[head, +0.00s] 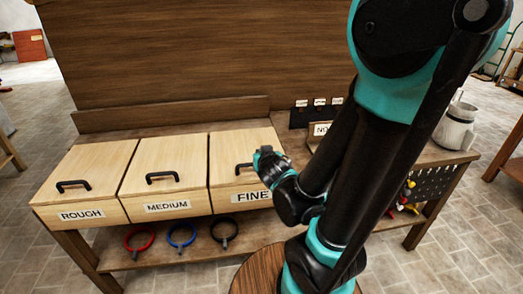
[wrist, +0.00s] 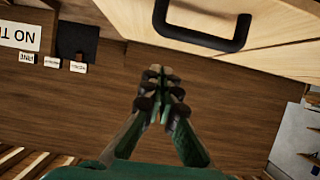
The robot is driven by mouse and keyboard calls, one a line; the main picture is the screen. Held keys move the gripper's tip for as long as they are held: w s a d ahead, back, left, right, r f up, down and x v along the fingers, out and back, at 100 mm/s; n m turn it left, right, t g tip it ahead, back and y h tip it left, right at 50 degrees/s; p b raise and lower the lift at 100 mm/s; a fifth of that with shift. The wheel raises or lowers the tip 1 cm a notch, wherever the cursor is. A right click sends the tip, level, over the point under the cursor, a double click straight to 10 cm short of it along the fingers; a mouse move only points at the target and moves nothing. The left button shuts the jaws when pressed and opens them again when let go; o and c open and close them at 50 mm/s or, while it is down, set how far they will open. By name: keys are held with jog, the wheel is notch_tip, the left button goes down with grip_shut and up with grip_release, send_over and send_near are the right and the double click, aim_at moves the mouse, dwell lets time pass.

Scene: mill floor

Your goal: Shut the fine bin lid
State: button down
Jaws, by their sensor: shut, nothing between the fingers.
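The fine bin (head: 252,195) is the rightmost of three pale wooden bins on the bench. Its lid (head: 240,147) lies down in line with the other lids, with no gap that I can see. The lid's black handle (head: 243,168) is partly hidden by my gripper (head: 264,155) in the head view. A black handle (wrist: 200,42) on pale wood also shows at the top of the wrist view. My gripper (wrist: 163,75) is shut and empty, with its fingertips apart from that handle.
The rough bin (head: 82,213) and medium bin (head: 165,208) stand to the left. Red (head: 139,239), blue (head: 181,235) and black (head: 224,231) rings are below. A white jug (head: 457,126) stands at the right. A round wooden top (head: 258,272) is in front.

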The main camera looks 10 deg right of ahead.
jog(key=shift+s+f, duration=0.1)
jog(key=shift+f, duration=0.4)
jog(key=shift+s+f, duration=0.1)
dwell(0.5)
jog(key=shift+r, duration=4.9)
jog(key=s+d+f+g, duration=0.3)
jog(key=s+f+g, duration=0.1)
jog(key=s+f, duration=0.3)
jog(key=s+d+f+g, duration=0.3)
jog(key=s+f, duration=0.4)
jog(key=f, duration=0.3)
jog(key=shift+d+f+g, duration=0.15)
jog(key=shift+g, duration=0.75)
jog(key=shift+s, duration=0.1)
